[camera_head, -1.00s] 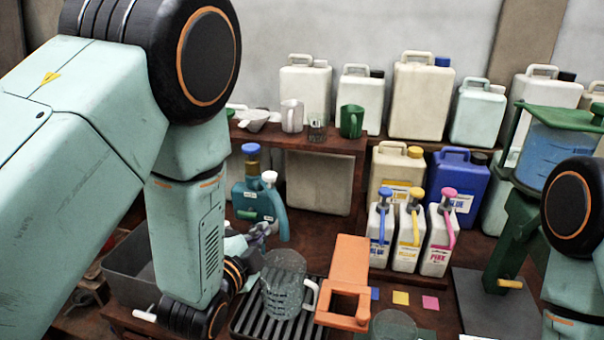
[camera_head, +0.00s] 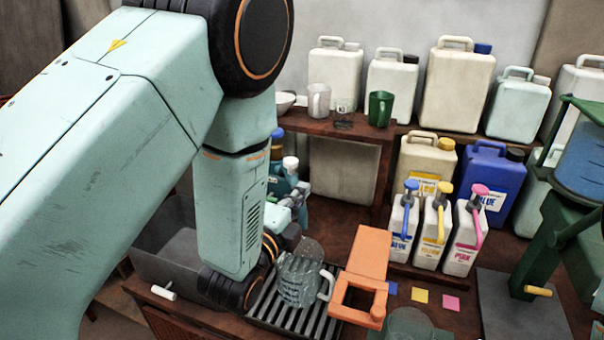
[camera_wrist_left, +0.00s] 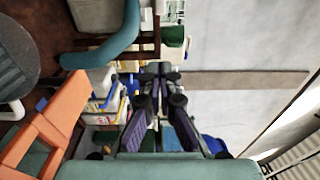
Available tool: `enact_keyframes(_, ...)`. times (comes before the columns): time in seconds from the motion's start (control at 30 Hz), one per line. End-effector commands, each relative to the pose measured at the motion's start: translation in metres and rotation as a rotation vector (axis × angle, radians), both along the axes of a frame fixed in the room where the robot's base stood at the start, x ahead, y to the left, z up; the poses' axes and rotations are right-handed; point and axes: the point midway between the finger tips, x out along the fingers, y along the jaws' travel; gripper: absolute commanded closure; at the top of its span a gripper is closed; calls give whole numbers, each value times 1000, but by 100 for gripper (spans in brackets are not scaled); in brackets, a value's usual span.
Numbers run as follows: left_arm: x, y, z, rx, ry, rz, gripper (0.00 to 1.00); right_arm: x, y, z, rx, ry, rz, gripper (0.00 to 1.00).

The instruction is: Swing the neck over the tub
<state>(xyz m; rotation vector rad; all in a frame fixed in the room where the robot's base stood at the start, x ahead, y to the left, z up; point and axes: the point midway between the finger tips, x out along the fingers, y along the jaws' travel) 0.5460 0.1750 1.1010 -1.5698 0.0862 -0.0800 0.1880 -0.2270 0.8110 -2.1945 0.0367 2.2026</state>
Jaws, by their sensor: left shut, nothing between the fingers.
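The teal dispenser (camera_head: 284,180) with a blue cap and a white cap stands behind my left arm in the head view, largely hidden. Its curved teal neck (camera_wrist_left: 112,42) shows at the upper left of the left wrist view, apart from the fingers in the picture. My left gripper (camera_head: 299,194) is shut and empty, in front of the dispenser; contact cannot be told. Its fingers also show in the left wrist view (camera_wrist_left: 160,72). The grey tub (camera_head: 157,262) is at lower left, partly hidden by my left arm. My right gripper is out of view.
A clear jug (camera_head: 298,280) stands on the slatted rack (camera_head: 270,314), close below my left gripper. An orange stand (camera_head: 367,250) is beside it. Pump bottles (camera_head: 434,232) and canisters (camera_head: 483,190) fill the right. Jugs (camera_head: 380,108) stand on the shelf behind.

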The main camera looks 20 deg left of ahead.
Motion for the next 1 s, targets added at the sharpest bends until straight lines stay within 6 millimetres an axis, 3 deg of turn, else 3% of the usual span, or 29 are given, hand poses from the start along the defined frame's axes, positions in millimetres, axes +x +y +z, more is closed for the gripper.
enact_keyframes(0.67, 103, -14, 1, -2, -2, -3, 100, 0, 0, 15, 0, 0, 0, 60)
enact_keyframes(0.8, 95, 8, 1, -3, 1, 2, 100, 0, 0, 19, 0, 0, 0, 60)
enact_keyframes(1.0, 92, 22, 0, -1, 2, -1, 100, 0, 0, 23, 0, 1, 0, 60)
